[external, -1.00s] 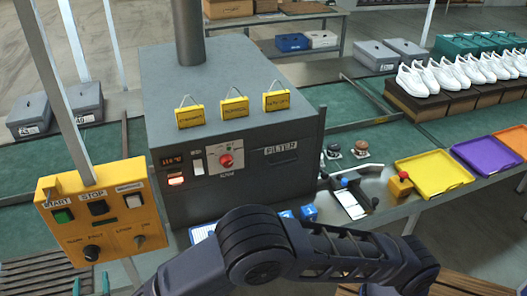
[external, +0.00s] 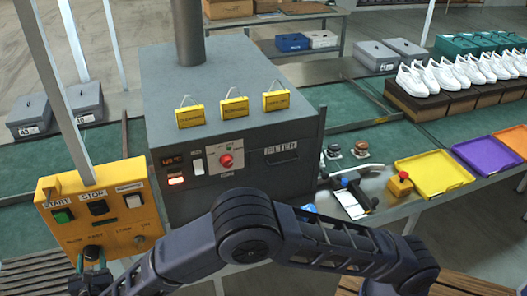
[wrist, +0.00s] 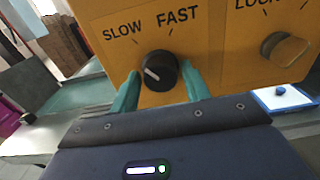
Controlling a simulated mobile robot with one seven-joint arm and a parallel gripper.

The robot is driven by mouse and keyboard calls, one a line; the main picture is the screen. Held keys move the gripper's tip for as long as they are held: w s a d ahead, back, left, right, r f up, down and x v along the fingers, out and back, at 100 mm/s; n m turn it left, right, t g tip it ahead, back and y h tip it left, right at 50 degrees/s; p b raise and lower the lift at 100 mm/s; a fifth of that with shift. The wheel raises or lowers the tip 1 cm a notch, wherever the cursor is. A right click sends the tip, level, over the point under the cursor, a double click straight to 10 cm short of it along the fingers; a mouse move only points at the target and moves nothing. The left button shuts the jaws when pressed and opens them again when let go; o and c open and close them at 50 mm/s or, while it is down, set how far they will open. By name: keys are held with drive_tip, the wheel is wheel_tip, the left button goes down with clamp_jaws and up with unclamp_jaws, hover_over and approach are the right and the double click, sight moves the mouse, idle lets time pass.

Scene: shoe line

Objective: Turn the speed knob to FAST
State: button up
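The yellow control panel (external: 150,205) stands at the left in the external view. In the wrist view its black speed knob (wrist: 163,66) sits below the words SLOW and FAST. The knob's white mark points up and left, on the SLOW side. My gripper (wrist: 160,75) is in front of the panel, its teal fingers on either side of the knob. Narrow gaps seem to show between fingers and knob, so it looks open; contact is hard to judge. In the external view my gripper (external: 91,262) largely covers the knob.
The LOCK knob (wrist: 286,49) is right of the speed knob. START (external: 62,216), STOP (external: 97,208) and a white button (external: 134,201) are higher on the panel. A grey machine (external: 235,130) stands behind my arm. A blue item on a white tray (wrist: 280,90) lies at the right.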

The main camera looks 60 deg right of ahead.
drive_tip(key=c, duration=0.6)
drive_tip(key=shift+m, duration=0.3)
drive_tip(key=m, duration=1.3)
drive_tip(key=shift+m, duration=0.3)
